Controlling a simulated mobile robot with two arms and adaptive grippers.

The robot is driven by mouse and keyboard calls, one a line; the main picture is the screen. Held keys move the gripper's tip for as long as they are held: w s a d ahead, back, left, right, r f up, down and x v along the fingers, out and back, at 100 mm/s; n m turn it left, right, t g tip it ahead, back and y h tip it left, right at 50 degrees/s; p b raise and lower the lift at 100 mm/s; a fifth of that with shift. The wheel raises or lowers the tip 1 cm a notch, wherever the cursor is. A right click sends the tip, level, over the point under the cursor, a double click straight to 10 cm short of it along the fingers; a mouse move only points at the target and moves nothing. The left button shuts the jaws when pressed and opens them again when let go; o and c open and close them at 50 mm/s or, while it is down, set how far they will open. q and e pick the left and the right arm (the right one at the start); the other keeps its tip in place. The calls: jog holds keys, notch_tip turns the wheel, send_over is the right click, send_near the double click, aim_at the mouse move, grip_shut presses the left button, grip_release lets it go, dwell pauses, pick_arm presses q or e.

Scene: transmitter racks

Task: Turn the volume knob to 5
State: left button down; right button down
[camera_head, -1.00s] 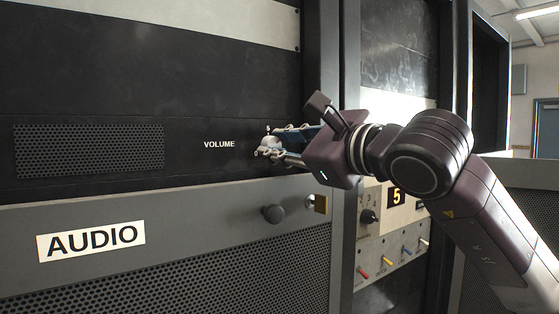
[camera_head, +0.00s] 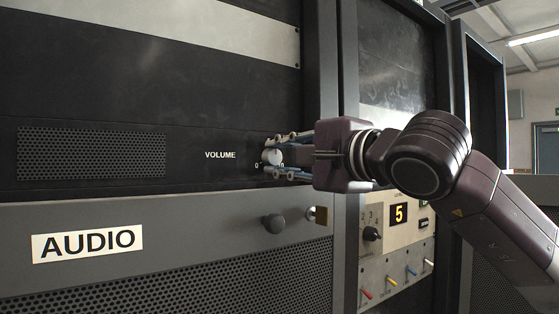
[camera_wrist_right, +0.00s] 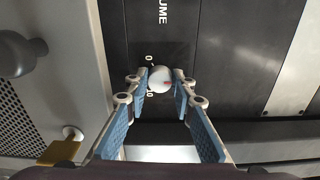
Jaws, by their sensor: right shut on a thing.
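The volume knob (camera_head: 275,157) is a small pale round knob on the black panel, right of the VOLUME label (camera_head: 220,155). In the right wrist view the knob (camera_wrist_right: 159,80) carries a red mark toward the picture's right. Scale digits show beside it, a 0 and another partly hidden mark. My right gripper (camera_head: 278,156) is shut on the knob, one finger above and one below it. In the wrist view its blue-padded fingers flank the knob. My left gripper is in neither view.
A grey round handle (camera_head: 274,223) and a brass latch (camera_head: 320,215) sit below on the AUDIO panel (camera_head: 180,225). On the rack to the right are a display reading 5 (camera_head: 399,214), a dark knob (camera_head: 372,234) and several coloured toggles.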

jog(key=shift+n, duration=0.3)
jog(key=c, duration=1.6)
grip_release()
jog(key=v, duration=1.2)
jog(key=shift+s, duration=0.1)
